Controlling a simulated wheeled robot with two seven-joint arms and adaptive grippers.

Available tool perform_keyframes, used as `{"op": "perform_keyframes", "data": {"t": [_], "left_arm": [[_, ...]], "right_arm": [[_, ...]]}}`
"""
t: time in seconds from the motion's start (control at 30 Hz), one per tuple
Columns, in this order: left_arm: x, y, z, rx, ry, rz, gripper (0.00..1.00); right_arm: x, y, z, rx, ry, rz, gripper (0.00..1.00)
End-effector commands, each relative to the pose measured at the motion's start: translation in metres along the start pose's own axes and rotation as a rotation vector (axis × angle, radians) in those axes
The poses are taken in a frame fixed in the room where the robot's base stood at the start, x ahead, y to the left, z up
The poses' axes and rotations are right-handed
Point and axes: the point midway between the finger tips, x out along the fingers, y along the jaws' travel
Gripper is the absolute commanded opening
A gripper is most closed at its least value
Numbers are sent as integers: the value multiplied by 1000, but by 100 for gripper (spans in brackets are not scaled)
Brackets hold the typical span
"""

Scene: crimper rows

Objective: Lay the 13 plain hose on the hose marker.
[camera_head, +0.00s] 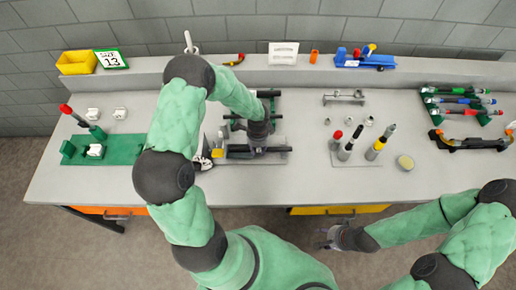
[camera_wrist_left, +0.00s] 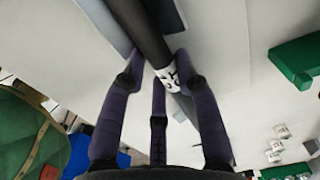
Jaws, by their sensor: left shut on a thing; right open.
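My left gripper (camera_head: 258,140) is over the middle of the bench. In the left wrist view its fingers (camera_wrist_left: 157,82) are shut on a plain black hose (camera_wrist_left: 150,38) with a white printed label (camera_wrist_left: 168,74), whose number looks like 13 but is partly covered. In the head view the dark hose (camera_head: 274,149) lies across the low grey fixture (camera_head: 240,157); I cannot tell whether it touches it. I cannot single out the hose marker for certain. My right gripper (camera_head: 330,238) is open and empty, in front of the bench edge.
A "SIZE 13" sign (camera_head: 111,59) stands beside a yellow bin (camera_head: 77,62). A green fixture (camera_head: 120,149) is at the left. Upright tools (camera_head: 347,151) stand right of centre; a tool rack (camera_head: 459,105) is far right.

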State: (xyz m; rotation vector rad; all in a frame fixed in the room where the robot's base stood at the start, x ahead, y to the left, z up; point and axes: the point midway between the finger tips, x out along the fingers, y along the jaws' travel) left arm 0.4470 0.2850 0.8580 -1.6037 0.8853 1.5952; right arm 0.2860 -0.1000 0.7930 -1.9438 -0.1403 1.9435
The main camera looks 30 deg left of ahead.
Motion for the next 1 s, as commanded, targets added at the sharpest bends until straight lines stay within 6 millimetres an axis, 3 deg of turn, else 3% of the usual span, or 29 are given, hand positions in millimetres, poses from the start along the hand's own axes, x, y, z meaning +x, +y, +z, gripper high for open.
{"op": "perform_keyframes", "data": {"t": [0.03,0.8,0.83,0.9,1.0], "left_arm": [[9,12,2,3,-7,25,0],[17,12,3,2,-6,25,0],[17,12,3,2,-6,25,40],[17,12,3,2,-8,26,59],[16,11,3,2,-8,24,59]], "right_arm": [[1,0,0,0,0,0,46],[8,3,0,0,0,0,46],[8,3,0,0,0,0,46],[8,3,0,0,0,0,46],[8,3,0,0,0,0,46]]}}
